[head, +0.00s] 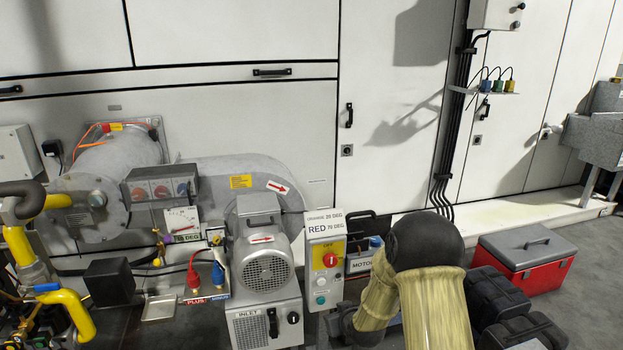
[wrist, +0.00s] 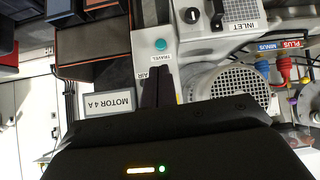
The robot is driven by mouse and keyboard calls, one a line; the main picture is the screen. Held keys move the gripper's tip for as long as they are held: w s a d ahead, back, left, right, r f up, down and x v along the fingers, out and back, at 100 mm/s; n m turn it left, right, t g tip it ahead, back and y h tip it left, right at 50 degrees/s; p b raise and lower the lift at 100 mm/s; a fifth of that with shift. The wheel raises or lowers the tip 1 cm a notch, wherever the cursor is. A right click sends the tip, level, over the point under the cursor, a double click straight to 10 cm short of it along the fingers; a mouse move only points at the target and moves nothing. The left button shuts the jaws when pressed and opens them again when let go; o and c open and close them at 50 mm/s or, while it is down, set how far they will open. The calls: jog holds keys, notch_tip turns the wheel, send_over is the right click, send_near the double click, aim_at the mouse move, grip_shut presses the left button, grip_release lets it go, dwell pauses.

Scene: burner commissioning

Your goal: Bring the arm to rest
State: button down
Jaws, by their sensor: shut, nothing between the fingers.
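My arm (head: 435,305) shows in the head view at the lower middle right, with tan links and a black joint (head: 427,242), bent in front of the burner equipment. That view is upside down. The fingers overlap the post's face in the picture; I cannot tell the distance between them.
The control post (head: 326,258) stands beside the motor and fan (head: 265,262). A MOTOR 4 A sign (wrist: 110,104) is close by. A red toolbox (head: 527,262) and black cases (head: 493,295) sit on the floor at right. Yellow pipes (head: 70,312) are at left. Floor between toolbox and cabinets is partly clear.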

jog(key=s+d+r+m+g+h+p, duration=0.1)
jog(key=s+d+r+g+p, duration=0.15)
jog(key=s+r, duration=0.5)
jog(key=s+d+r+m+g+h+p, duration=0.1)
jog(key=s+d+r+m+g, duration=0.2)
jog(key=s, duration=0.7)
jog(key=s+d+r+g+h+p, duration=0.1)
jog(key=s+d+r+p, duration=0.1)
jog(key=s+r, duration=0.6)
jog(key=w+p+v, duration=0.2)
jog(key=p+v, duration=1)
jog(key=w+r+p+v, duration=0.1)
jog(key=w+p+v, duration=0.2)
jog(key=p+v, duration=0.8)
jog(key=w+d+r+p+v, duration=0.1)
jog(key=w+p+v, duration=0.1)
jog(key=p+v, duration=1)
jog(key=shift+w+d+r+p, duration=0.25)
jog(key=shift+w+r+p, duration=0.1)
jog(key=shift+p, duration=0.55)
jog(key=shift+f, duration=0.1)
